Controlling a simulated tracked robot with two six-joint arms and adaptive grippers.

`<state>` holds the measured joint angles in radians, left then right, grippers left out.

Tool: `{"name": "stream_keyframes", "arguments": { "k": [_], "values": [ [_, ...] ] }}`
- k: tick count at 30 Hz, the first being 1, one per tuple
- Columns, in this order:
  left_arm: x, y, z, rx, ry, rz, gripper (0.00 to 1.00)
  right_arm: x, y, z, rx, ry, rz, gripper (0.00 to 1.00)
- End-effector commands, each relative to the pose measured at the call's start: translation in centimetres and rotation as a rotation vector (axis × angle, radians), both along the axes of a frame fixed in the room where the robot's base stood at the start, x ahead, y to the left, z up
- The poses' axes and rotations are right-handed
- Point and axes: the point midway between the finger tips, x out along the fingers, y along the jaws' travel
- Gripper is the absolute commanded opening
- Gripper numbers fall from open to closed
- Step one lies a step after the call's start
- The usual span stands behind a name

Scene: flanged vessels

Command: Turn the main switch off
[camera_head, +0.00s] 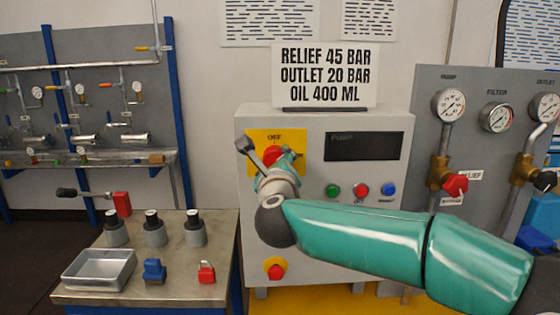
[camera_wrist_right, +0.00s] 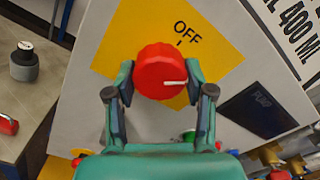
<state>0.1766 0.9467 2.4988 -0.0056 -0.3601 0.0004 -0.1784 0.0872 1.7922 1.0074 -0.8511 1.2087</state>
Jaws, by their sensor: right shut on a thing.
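The main switch is a red round knob (camera_head: 275,154) on a yellow plate (camera_head: 258,140) marked OFF, at the upper left of the grey control box. It also shows in the wrist view as a red knob (camera_wrist_right: 160,72) with a white pointer line. The line points right there, turned away from the mark under the OFF label (camera_wrist_right: 186,34). My right gripper (camera_head: 277,166) is at the knob and partly covers it in the head view. In the wrist view its fingers (camera_wrist_right: 160,88) are closed on both sides of the knob. My left gripper is not in view.
The box carries a dark display (camera_head: 364,146), green, red and blue buttons (camera_head: 361,190), and a lower red button (camera_head: 275,271). Gauges and valves stand at right. A bench at left holds a metal tray (camera_head: 99,284), several grey cylinders, a blue piece and a red padlock (camera_head: 206,273).

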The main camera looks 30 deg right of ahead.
Motion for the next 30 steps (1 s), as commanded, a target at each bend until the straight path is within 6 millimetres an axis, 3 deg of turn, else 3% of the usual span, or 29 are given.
{"name": "stream_keyframes", "arguments": {
  "k": [18,30],
  "values": [
    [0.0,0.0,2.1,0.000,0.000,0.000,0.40,0.1,0.3,-0.4,-0.494,0.316,0.011,0.18],
    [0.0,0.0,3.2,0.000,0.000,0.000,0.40,0.1,0.4,-0.5,-0.719,0.453,0.013,0.18]
  ]
}}
